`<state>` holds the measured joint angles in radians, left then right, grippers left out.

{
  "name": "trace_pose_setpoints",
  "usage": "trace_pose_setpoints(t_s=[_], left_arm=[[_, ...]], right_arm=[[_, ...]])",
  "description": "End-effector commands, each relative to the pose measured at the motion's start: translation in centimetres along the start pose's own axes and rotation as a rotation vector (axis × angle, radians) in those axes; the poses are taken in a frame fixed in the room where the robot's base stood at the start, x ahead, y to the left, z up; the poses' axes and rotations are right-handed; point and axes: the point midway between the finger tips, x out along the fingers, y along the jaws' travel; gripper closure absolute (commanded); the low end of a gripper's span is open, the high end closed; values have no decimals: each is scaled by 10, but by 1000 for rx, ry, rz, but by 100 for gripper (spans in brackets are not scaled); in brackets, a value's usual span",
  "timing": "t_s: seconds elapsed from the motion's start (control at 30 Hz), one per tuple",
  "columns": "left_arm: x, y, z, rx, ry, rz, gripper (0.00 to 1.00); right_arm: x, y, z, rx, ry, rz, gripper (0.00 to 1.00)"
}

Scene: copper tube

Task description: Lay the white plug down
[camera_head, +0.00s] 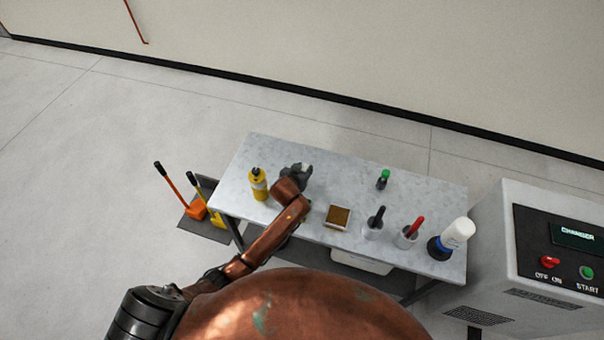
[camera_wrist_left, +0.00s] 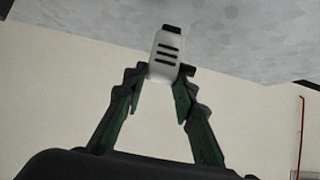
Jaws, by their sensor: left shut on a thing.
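The white plug (camera_wrist_left: 165,58) has dark slots on its face and a black end. In the left wrist view it sits between the fingertips of my left gripper (camera_wrist_left: 162,84), which is shut on it. In the head view my left gripper (camera_head: 295,176) is over the back left part of the grey table (camera_head: 340,172), just right of a yellow bottle. Only a small white bit of the plug shows there, and I cannot tell its height above the table. My right gripper is not in view.
The yellow bottle (camera_head: 258,184) stands close left of the gripper. A small brown-topped box (camera_head: 338,216), a green-capped bottle (camera_head: 383,179), two holders with black (camera_head: 376,220) and red handles (camera_head: 412,228), and a white bottle (camera_head: 457,234) stand rightward. The table's back middle is clear.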

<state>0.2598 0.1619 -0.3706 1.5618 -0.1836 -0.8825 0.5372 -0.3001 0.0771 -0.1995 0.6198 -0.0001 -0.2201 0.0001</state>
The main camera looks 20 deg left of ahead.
Motion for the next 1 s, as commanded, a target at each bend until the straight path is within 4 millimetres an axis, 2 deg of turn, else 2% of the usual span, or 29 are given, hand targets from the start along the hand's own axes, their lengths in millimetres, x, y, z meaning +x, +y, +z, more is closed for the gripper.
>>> trace_pose_setpoints(t_s=[0.1,0.3,0.7,0.73,1.0], left_arm=[[9,-8,7,0,-1,-1,99],[25,-8,28,0,-2,1,100],[28,-7,32,0,0,1,99],[29,-7,33,0,-1,1,74],[28,-7,32,0,-1,1,57]], right_arm=[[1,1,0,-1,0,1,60],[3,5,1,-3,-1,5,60],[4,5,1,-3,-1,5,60],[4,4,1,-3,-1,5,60],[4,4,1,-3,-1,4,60]])
